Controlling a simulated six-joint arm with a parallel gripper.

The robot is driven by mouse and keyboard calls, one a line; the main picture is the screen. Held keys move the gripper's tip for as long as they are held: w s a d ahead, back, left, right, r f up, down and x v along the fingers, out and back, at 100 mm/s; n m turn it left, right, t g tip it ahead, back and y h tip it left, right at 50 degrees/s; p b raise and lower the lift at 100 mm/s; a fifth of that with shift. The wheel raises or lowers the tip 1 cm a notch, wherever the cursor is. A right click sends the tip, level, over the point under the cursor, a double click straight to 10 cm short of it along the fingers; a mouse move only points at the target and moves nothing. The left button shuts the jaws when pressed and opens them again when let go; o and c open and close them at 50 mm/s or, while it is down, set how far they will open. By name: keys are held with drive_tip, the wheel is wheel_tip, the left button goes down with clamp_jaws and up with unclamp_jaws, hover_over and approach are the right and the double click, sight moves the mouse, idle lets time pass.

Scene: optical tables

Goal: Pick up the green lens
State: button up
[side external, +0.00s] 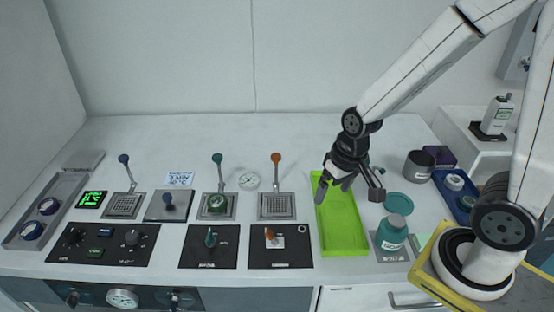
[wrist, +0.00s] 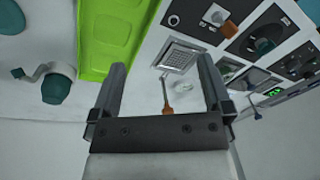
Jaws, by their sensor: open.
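My gripper (side external: 348,191) is open and empty, above the far part of the bright green tray (side external: 343,236), well to the right of the green piece. In the wrist view my gripper (wrist: 162,68) has its fingers wide apart with nothing between them. A clear round piece (side external: 248,181) lies on the table between the green-knobbed and orange-knobbed levers.
An orange-knobbed lever (side external: 276,160) stands on a grid plate between my gripper and the green piece. A teal jar (side external: 391,236), teal disc (side external: 399,202) and grey cup (side external: 419,165) stand right.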

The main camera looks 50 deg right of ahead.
sight(219, 200)
drive_tip(key=w+a+f+m+t+y, duration=0.1)
drive_tip(key=w+a+f+m+y, duration=0.1)
drive_tip(key=w+m, duration=0.3)
drive_tip(key=w+a+f+m+t+y, duration=0.1)
drive_tip(key=w+a+f+m+y, duration=0.2)
drive_tip(key=m, duration=0.4)
drive_tip(key=w+a+f+m+y, duration=0.2)
drive_tip(key=w+a+m+y, duration=0.2)
drive_tip(key=w+m, duration=0.2)
drive_tip(key=shift+w+a+f+t, duration=0.1)
drive_tip(key=shift+w+f+t, duration=0.2)
drive_tip(key=shift+w+t, duration=0.1)
drive_tip(key=w+m+t, duration=0.1)
drive_tip(key=w+m, duration=0.1)
drive_tip(key=w+d+f+m+t, duration=0.1)
drive_tip(key=w+m, duration=0.1)
drive_tip(key=w+d+f+m+t, duration=0.1)
drive_tip(key=w+t, duration=0.1)
drive_tip(key=shift+f+m, duration=0.25)
drive_tip(key=shift+m, duration=0.15)
drive_tip(key=shift+w+d+f+m+t, duration=0.2)
drive_tip(key=shift+w+d+m+t, duration=0.1)
drive_tip(key=shift+w+m+t, duration=0.2)
drive_tip(key=shift+w+a+f+h, duration=0.3)
drive_tip(key=shift+w+a+f, duration=0.25)
drive_tip(key=shift+w+a, duration=0.3)
drive_tip(key=shift+a, duration=0.15)
drive_tip(key=shift+x, duration=2.45)
drive_tip(key=shift+s+a, duration=0.1)
drive_tip(key=shift+s, duration=0.05)
